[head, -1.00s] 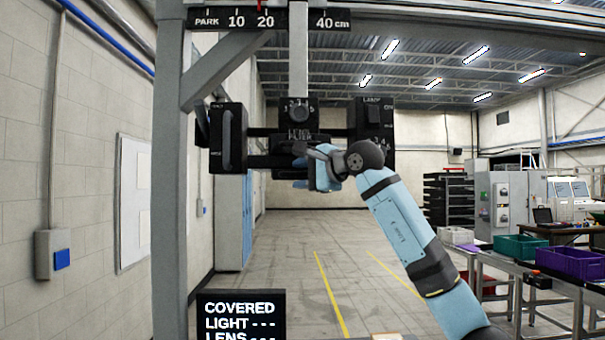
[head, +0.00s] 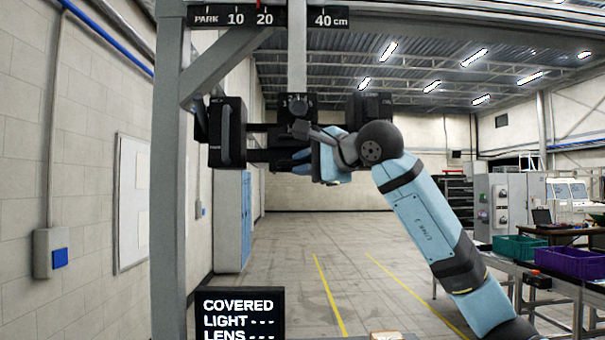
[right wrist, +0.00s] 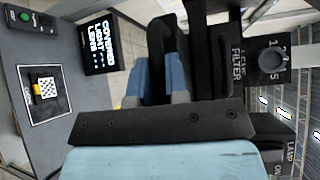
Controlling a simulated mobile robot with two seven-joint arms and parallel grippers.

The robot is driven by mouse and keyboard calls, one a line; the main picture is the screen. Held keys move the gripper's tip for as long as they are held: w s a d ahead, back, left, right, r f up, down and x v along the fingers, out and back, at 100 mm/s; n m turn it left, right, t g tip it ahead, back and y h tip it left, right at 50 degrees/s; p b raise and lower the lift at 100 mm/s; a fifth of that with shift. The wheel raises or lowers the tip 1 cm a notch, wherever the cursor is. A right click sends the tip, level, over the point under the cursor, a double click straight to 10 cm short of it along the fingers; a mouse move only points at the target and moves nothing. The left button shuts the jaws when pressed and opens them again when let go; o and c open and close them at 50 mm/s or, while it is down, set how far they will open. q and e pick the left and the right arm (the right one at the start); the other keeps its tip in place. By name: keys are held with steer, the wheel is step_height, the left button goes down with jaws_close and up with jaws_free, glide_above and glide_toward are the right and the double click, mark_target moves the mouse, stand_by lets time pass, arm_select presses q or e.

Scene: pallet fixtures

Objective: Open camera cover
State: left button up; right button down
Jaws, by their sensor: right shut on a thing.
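The black camera unit (head: 297,107) hangs from a grey post under the overhead beam. It has a dial, which also shows in the right wrist view (right wrist: 270,60) beside a LENS FILTER label. My right gripper (head: 302,162) is at the underside of the unit, just below the dial. In the right wrist view its blue fingers (right wrist: 163,80) are closed around a black piece, the camera cover (right wrist: 162,45), whose outline is partly hidden by the gripper. The display (head: 240,318) reads COVERED, with dashes after LIGHT and LENS. My left gripper is not in view.
A black box with a handle (head: 227,133) is left of the unit, and a LAMP box (head: 371,110) is at its right, partly behind my wrist. A grey upright (head: 170,190) stands at left. A checkered target (right wrist: 48,86) lies on the dark table (right wrist: 45,130).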

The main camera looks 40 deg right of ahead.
steer(key=shift+s+a, duration=0.55)
steer(key=shift+s, duration=0.35)
steer(key=c, duration=1.1)
jaws_free()
steer(key=b+v, duration=0.2)
steer(key=v, duration=1.2)
steer(key=shift+w, duration=0.15)
